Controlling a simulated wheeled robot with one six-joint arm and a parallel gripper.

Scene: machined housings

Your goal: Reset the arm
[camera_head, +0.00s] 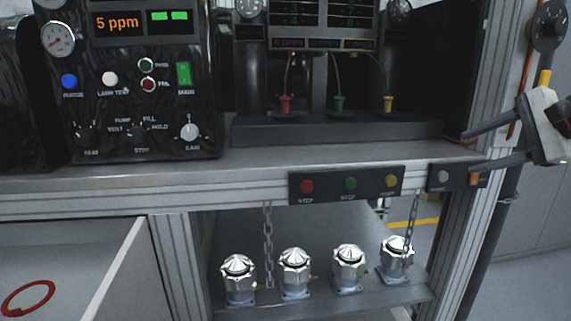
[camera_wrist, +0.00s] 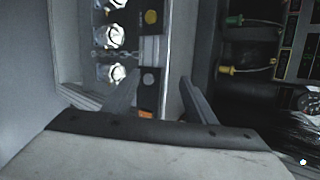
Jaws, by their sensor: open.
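My gripper (camera_head: 468,152) is at the right side of the head view, in front of the bench's right end. Its two dark fingers are spread apart and point left, with nothing between them. The lower finger overlaps a small dark button box (camera_head: 446,177) with a grey button and an orange part. In the wrist view my gripper (camera_wrist: 158,78) is also open and empty, and the button box (camera_wrist: 149,92) shows between the fingers. Whether a finger touches the box cannot be told.
A control panel (camera_head: 138,105) with knobs and buttons stands at the left. A three-button strip (camera_head: 347,185) is on the bench edge (camera_head: 240,190). Several silver housings (camera_head: 295,270) stand on a hanging shelf below. A rack with red, green and yellow plugs (camera_head: 338,130) is at the back.

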